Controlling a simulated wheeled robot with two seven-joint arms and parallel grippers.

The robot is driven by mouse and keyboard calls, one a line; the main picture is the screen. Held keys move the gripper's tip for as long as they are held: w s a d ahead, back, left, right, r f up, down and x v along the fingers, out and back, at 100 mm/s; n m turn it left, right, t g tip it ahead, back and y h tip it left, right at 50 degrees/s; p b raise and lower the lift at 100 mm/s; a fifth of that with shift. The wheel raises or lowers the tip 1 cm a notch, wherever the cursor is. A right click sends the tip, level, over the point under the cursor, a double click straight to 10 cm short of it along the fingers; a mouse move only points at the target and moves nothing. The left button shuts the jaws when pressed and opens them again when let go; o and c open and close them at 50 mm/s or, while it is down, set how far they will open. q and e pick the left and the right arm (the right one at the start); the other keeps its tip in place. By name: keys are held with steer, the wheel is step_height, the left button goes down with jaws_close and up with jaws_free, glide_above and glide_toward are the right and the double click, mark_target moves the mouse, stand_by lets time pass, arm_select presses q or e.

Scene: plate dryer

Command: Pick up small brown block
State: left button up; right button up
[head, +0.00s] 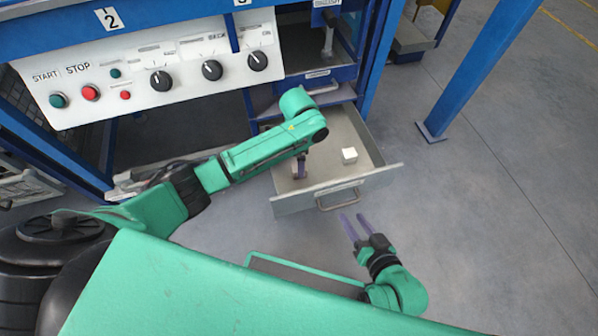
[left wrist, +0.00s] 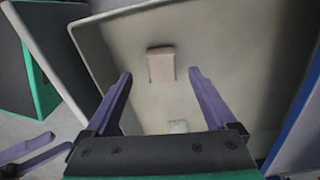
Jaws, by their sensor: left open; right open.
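The small brown block (left wrist: 161,66) looks pale pinkish-brown and lies on the drawer floor in the left wrist view. My left gripper (left wrist: 159,73) is open above the drawer floor, and the block appears between its two purple fingertips with a gap on each side. How far the tips are above the floor is hard to tell. In the head view my left gripper (head: 301,167) reaches down into the left part of the drawer; I cannot make out the brown block there. My right gripper (head: 352,216) is open and empty, outside the drawer front.
The open metal drawer (head: 376,180) has raised walls and a front handle (head: 338,198). A white block (head: 349,155) lies in its right part. A control panel (head: 150,72) with knobs and buttons is above left. A blue post (head: 480,70) stands right; floor there is clear.

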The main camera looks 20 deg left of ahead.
mark_target(294, 166)
arm_select(q)
steer(key=f+b, duration=0.3)
steer(key=f, duration=0.2)
steer(key=shift+w+f, duration=0.1)
steer(key=shift+w, duration=0.1)
arm_select(e)
steer(key=f, duration=0.2)
steer(key=f+t, duration=0.1)
steer(key=shift+a+f, duration=0.25)
steer(key=shift+f, duration=0.05)
arm_select(q)
jaws_close()
steer(key=shift+r, duration=0.2)
